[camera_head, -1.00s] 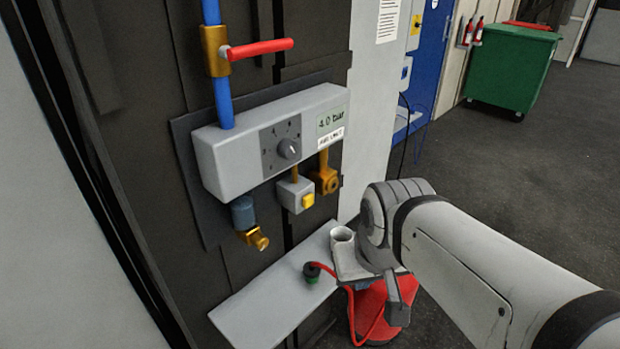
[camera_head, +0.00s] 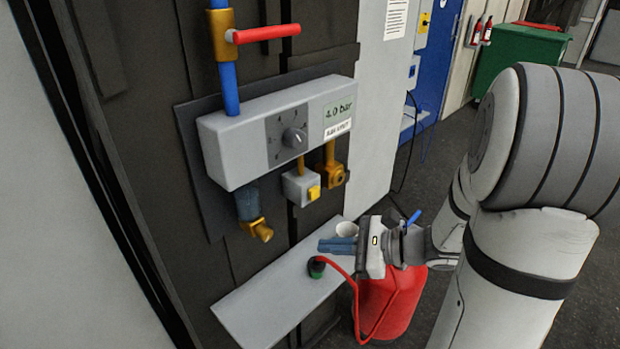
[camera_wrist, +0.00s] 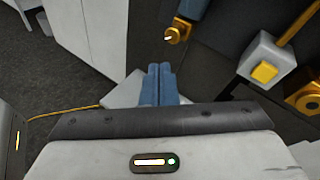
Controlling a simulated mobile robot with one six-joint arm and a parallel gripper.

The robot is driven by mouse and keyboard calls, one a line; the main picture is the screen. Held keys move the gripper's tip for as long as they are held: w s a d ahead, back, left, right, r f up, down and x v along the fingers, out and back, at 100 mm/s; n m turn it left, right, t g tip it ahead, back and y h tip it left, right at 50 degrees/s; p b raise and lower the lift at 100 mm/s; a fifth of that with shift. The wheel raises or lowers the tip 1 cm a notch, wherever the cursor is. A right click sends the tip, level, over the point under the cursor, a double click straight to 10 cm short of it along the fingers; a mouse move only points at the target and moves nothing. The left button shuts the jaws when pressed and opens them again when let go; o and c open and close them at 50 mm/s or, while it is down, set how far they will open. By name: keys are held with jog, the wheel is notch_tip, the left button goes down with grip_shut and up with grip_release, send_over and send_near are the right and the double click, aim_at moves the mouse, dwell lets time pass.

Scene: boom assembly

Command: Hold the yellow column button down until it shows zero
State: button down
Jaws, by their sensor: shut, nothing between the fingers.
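The yellow button (camera_head: 314,192) sits on the front of a small grey box (camera_head: 298,187) hanging under the grey panel. The display (camera_head: 339,111) on the panel's right end reads 4.0 bar. My gripper (camera_head: 322,245) is shut and empty, with its blue fingers together, below the button and above the shelf. In the wrist view the fingers (camera_wrist: 158,70) point forward, and the yellow button (camera_wrist: 264,73) shows to their upper right. The fingers are apart from the button.
Brass fittings (camera_head: 331,177) flank the button box. A red-handled valve (camera_head: 262,34) is above.

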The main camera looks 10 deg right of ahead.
aim_at(317, 194)
jog(key=w+d+f+m+t+h, duration=0.2)
jog(key=w+d+m+t, duration=0.4)
jog(key=d+m+t, duration=0.2)
jog(key=d+m, duration=0.1)
jog(key=d, duration=0.1)
jog(key=shift+d+f+h, duration=0.15)
jog(key=shift+d+h, duration=0.15)
jog(key=shift+h, duration=0.1)
jog(key=p+x, duration=0.3)
jog(key=x, duration=1)
jog(key=shift+p, duration=0.3)
jog(key=shift+w+a, duration=0.3)
jog(key=shift+w, duration=0.05)
